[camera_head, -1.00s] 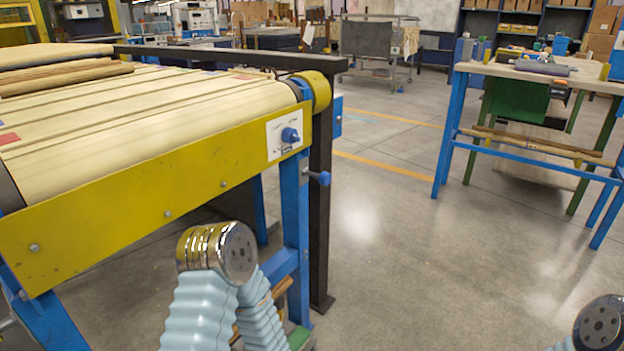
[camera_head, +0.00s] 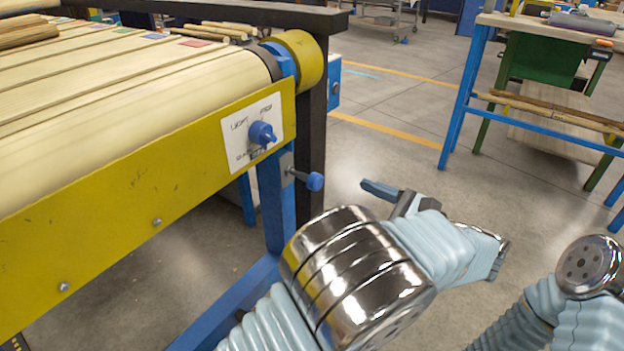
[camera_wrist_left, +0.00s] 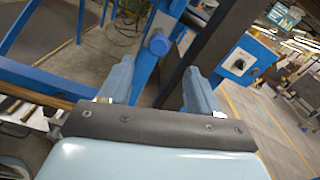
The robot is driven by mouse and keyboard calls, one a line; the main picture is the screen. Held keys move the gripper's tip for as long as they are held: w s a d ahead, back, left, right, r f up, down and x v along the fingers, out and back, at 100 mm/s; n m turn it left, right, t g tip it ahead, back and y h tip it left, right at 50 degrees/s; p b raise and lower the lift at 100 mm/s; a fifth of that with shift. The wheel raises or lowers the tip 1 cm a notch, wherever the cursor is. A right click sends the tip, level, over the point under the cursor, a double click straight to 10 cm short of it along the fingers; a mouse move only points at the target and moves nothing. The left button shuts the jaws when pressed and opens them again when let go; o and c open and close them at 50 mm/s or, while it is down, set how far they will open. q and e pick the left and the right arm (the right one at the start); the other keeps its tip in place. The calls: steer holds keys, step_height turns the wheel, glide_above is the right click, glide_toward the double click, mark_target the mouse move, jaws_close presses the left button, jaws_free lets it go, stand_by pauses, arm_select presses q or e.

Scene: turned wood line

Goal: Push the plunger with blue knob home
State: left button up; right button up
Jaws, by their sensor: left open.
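The plunger's blue knob (camera_head: 315,181) sits on a short thin rod that stands out from the blue leg below the conveyor's yellow side. In the left wrist view the knob (camera_wrist_left: 158,44) shows ahead, between the fingers in the picture and apart from them. My left gripper (camera_head: 384,192) is to the right of the knob in the head view, at about its height, with one blue finger clearly visible there. In the left wrist view the gripper (camera_wrist_left: 158,90) is open and empty, with its two blue fingers spread wide. My right gripper is out of view.
A blue rotary knob (camera_head: 262,134) sits on a white panel on the conveyor's yellow side (camera_head: 130,200). A dark upright post (camera_head: 311,150) stands just behind the plunger. A blue-framed workbench (camera_head: 465,110) is at the right. The floor between is clear.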

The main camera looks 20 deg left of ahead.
mark_target(320, 183)
arm_select(q)
steer(key=x, duration=1.1)
steer(key=shift+f, duration=0.15)
steer(key=shift+c, duration=0.2)
steer(key=shift+a, duration=0.1)
jaws_close()
